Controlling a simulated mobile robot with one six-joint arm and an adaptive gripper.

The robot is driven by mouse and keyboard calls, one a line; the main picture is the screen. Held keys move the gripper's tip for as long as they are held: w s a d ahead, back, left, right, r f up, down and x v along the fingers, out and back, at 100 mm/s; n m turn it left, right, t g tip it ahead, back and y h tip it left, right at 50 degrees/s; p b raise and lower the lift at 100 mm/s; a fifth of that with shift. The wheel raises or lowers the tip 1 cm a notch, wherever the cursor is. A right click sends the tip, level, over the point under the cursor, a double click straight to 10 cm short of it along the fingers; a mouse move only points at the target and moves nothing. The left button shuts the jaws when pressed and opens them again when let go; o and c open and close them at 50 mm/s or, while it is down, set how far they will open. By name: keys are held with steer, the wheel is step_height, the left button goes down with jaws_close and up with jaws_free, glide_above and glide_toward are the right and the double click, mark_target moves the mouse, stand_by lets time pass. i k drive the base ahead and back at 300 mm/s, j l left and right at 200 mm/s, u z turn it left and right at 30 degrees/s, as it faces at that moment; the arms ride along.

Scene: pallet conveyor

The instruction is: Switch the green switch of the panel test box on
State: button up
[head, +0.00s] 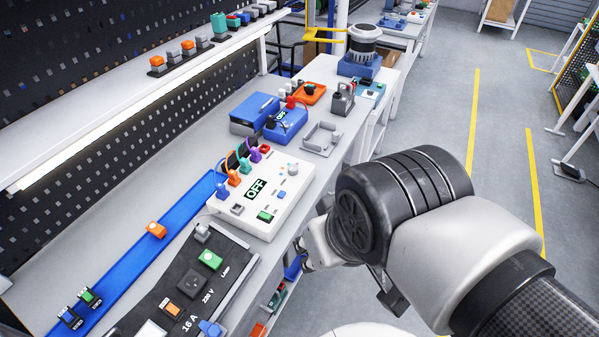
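The white test box (288,187) lies on the workbench in the middle of the head view, its display reading OFF. A green switch (265,216) sits at its near edge. A blue button (281,195), a round knob (293,169) and a grey switch (237,209) are also on its top. Orange, teal and purple plugs with cables line its far left edge. My arm comes in from the lower right, and its end is just right of the box, apart from the green switch. My gripper's fingers are hidden or too small to make out.
A blue strip (112,271) runs along the left. Blue boxes (254,108) and a grey holder (321,139) stand behind. A lit shelf (125,95) overhangs the bench.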

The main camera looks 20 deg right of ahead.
mark_target(265, 216)
steer(key=i+j+z, duration=0.15)
steer(key=j, duration=0.2)
steer(key=i+l+u, duration=0.15)
steer(key=u, duration=0.25)
steer(key=l+u, duration=0.25)
steer(key=u, duration=0.2)
steer(key=i+l, duration=0.05)
